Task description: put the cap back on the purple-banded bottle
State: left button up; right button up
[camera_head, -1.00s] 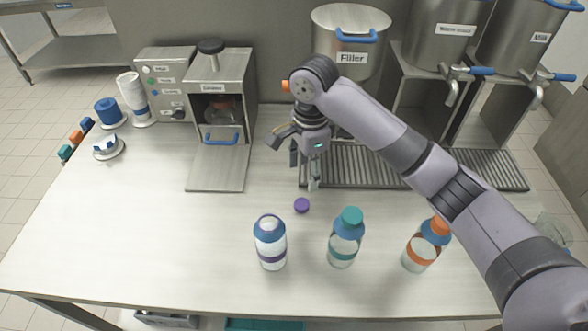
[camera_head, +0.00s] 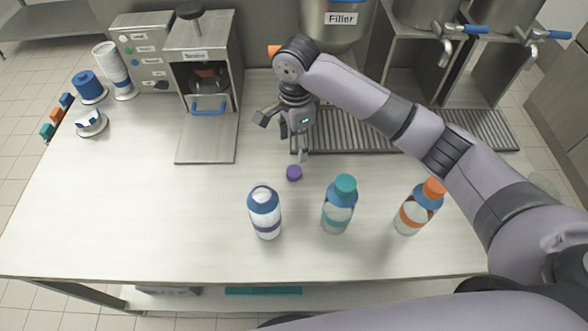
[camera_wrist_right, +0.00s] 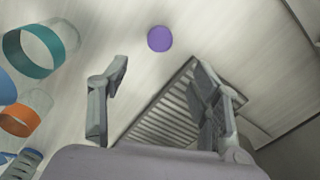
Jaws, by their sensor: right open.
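The purple-banded bottle (camera_head: 265,212) stands upright and uncapped on the table, with a blue shoulder and a purple band. The purple cap (camera_head: 294,173) lies on the table behind it and a little to the right. The cap also shows in the right wrist view (camera_wrist_right: 160,38), beyond the fingertips. My right gripper (camera_head: 293,152) is open and empty just behind the cap, apart from it. Its two spread fingers show in the right wrist view (camera_wrist_right: 160,75). My left gripper is not in view.
A teal-capped bottle (camera_head: 338,206) and an orange-capped bottle (camera_head: 418,207) stand to the right. A drip grate (camera_head: 350,132) lies behind under the filler (camera_head: 338,25). A machine with an open front (camera_head: 205,85) stands back left. The table's left front is clear.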

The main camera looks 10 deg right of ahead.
send_over(294, 171)
jog(key=f, duration=0.4)
jog(key=shift+d+f+p, duration=0.2)
jog(key=shift+f+p, duration=0.1)
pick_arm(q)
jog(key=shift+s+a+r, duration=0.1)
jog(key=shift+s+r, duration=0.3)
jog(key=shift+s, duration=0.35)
pick_arm(e)
jog(key=shift+f, duration=0.45)
jog(key=shift+a+f+p, duration=0.2)
jog(key=shift+f+p, duration=0.55)
jog(key=shift+f, duration=1.85)
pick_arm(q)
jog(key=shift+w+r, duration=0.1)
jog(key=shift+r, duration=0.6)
pick_arm(e)
jog(key=shift+c, duration=0.2)
jog(key=c, duration=0.8)
